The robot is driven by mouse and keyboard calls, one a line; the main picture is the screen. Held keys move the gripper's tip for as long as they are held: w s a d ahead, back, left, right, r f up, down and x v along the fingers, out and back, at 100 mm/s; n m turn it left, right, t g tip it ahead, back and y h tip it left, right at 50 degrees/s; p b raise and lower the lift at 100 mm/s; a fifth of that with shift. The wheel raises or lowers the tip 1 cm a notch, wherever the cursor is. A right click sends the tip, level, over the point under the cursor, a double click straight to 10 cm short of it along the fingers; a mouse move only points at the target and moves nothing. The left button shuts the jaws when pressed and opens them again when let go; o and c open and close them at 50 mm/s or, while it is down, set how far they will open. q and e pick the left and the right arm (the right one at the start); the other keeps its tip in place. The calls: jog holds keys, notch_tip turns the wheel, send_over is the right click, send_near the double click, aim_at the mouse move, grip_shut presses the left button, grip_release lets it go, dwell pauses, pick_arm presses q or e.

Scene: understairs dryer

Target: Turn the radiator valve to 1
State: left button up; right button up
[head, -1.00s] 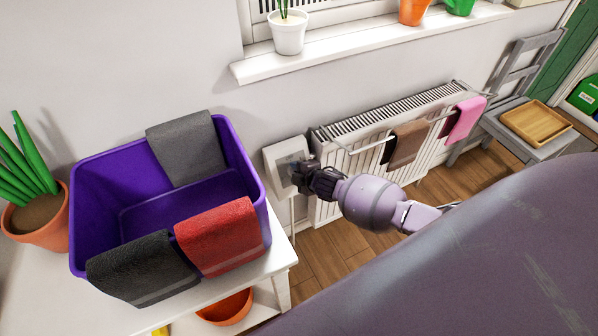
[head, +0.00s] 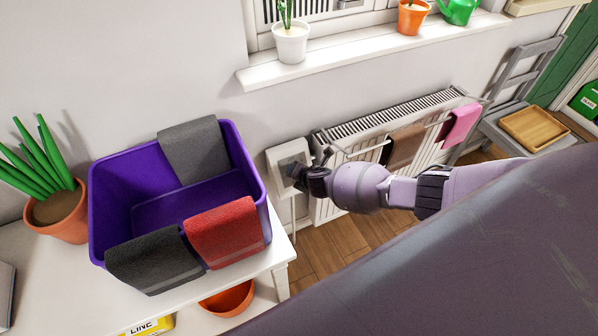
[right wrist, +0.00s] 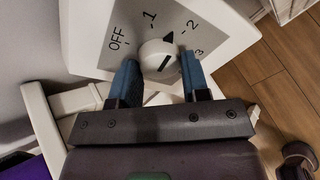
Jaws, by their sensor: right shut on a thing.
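The radiator valve's white box (head: 287,168) is on the wall at the left end of the white radiator (head: 330,150). In the right wrist view its grey face shows OFF, 1, 2 and 3 around a round white knob (right wrist: 160,60). A dark pointer at the knob's upper edge lies between 1 and 2. My right gripper (right wrist: 162,82) is shut on the knob, with one blue finger on each side. In the head view the right gripper (head: 308,180) covers part of the valve face. My left gripper is not in view.
A purple bin (head: 175,205) with towels over its rim stands on a white table (head: 60,270) at the left. A rack with brown (head: 405,147) and pink (head: 460,124) towels hangs on the radiator. A grey chair (head: 500,115) holds a wooden tray (head: 534,129).

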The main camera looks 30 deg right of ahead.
jog(key=shift+r+n, duration=0.15)
jog(key=shift+n, duration=0.35)
jog(key=shift+n+p, duration=0.3)
jog(key=n+h+p, duration=0.1)
jog(key=n, duration=0.2)
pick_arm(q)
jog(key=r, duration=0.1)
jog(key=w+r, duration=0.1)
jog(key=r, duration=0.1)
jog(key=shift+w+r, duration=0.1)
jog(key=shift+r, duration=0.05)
pick_arm(e)
jog(key=shift+n, duration=0.4)
jog(key=shift+f+n, duration=0.2)
jog(key=shift+n, duration=0.1)
jog(key=o, duration=0.9)
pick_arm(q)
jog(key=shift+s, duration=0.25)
